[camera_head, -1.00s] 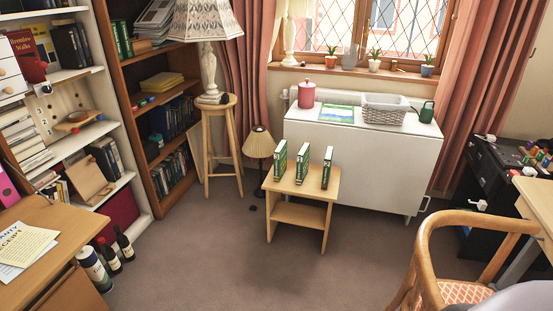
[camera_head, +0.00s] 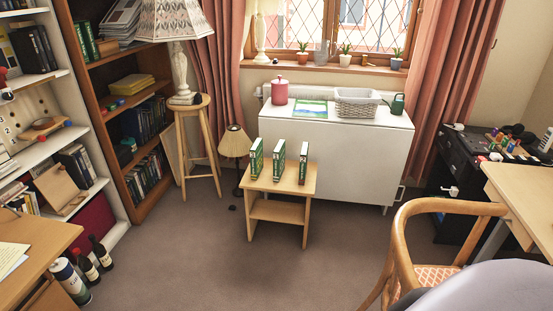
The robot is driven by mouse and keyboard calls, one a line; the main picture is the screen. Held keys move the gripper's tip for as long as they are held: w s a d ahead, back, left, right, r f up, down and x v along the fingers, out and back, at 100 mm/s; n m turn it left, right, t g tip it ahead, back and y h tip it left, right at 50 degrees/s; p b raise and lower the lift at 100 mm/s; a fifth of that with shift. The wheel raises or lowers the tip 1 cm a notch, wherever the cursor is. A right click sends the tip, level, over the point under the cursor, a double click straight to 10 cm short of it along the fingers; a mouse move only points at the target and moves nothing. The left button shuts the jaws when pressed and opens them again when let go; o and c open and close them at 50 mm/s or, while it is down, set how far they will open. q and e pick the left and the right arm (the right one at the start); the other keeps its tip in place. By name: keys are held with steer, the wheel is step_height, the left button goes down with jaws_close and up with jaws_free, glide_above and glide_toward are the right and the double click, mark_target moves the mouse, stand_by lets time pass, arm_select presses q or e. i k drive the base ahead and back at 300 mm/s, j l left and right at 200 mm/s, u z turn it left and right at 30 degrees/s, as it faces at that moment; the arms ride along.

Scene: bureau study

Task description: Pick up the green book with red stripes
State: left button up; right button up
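Three books stand upright, apart from each other, on a small light-wood side table (camera_head: 267,184) in the middle of the view. The left book (camera_head: 257,158) and the middle book (camera_head: 279,160) show green covers with white page edges. The right book (camera_head: 303,163) has a darker, brownish spine with green and white on it. Red stripes are too small to make out on any of them. Neither of my grippers is in view.
A white cabinet (camera_head: 335,155) stands right behind the side table. A small floor lamp (camera_head: 235,143) and a wooden stool (camera_head: 194,144) are to its left. A wooden armchair (camera_head: 400,250) is at front right. The carpet (camera_head: 220,265) before the table is clear.

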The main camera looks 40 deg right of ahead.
mark_target(303, 154)
steer(key=z, duration=1.3)
